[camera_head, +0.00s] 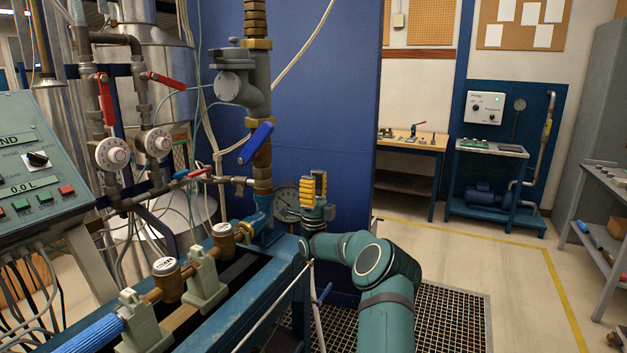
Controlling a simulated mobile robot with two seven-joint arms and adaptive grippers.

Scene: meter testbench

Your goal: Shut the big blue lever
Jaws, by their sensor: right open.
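The big blue lever (256,143) is on the vertical brass and brown pipe (261,172) left of the picture's middle. It slants across the pipe, from lower left to upper right. My right gripper (313,178) points upward with two yellow fingers, to the right of the lever and a little lower. The fingers are apart, nothing shows between them, and they are clear of the lever in the picture. My left gripper is not in view.
A grey valve body (240,85) sits above the lever. Red levers (106,100) and dials are at the left. The blue bench frame (262,303) lies below. A blue panel (340,110) stands behind; open floor (470,260) lies right.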

